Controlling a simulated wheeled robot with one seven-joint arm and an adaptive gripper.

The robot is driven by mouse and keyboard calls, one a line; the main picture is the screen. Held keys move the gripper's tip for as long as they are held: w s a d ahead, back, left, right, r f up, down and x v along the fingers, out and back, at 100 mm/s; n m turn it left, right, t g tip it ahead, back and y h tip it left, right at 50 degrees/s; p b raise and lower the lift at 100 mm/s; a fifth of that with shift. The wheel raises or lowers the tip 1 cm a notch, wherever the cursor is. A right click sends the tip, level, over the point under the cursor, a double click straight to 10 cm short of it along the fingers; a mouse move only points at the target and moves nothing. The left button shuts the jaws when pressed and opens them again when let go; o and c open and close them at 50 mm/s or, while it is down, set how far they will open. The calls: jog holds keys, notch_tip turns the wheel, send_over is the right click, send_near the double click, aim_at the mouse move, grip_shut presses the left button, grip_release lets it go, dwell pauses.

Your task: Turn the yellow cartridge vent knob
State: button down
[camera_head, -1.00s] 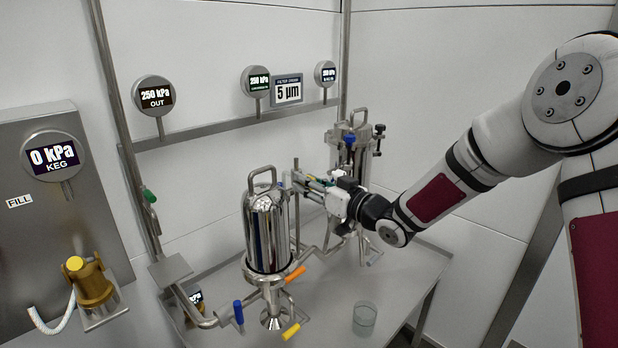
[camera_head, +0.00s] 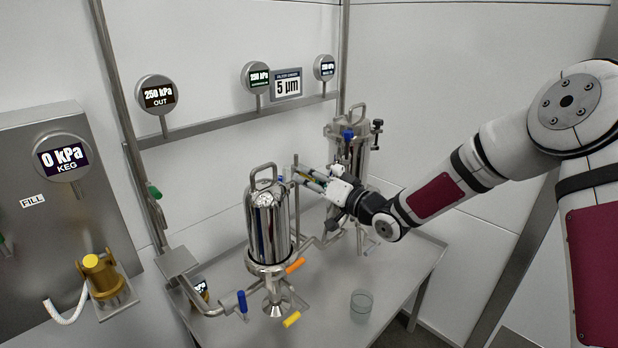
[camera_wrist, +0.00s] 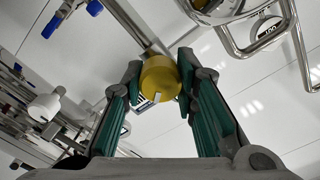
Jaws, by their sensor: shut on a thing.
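The yellow vent knob (camera_wrist: 160,80) is a round yellow cap with a small pale mark on its lower rim, seen in the wrist view. It sits between my two green-padded fingers, and my gripper (camera_wrist: 161,66) is shut on it. In the head view my gripper (camera_head: 300,177) is beside the top of the near steel filter housing (camera_head: 269,225), on its right. The knob cannot be made out there; my fingers are too small to separate from the pipework.
A second housing (camera_head: 349,150) with a blue knob stands behind my wrist. The near housing has blue (camera_head: 241,300), orange (camera_head: 295,266) and yellow (camera_head: 291,320) valve handles below. A glass beaker (camera_head: 361,304) stands on the steel table (camera_head: 400,265). The wall gauges hang behind.

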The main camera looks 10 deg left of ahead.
jog(key=shift+f, duration=0.1)
jog(key=c, duration=1.2)
grip_release()
jog(key=shift+c, duration=0.2)
jog(key=shift+d, duration=0.1)
jog(key=v, duration=1.2)
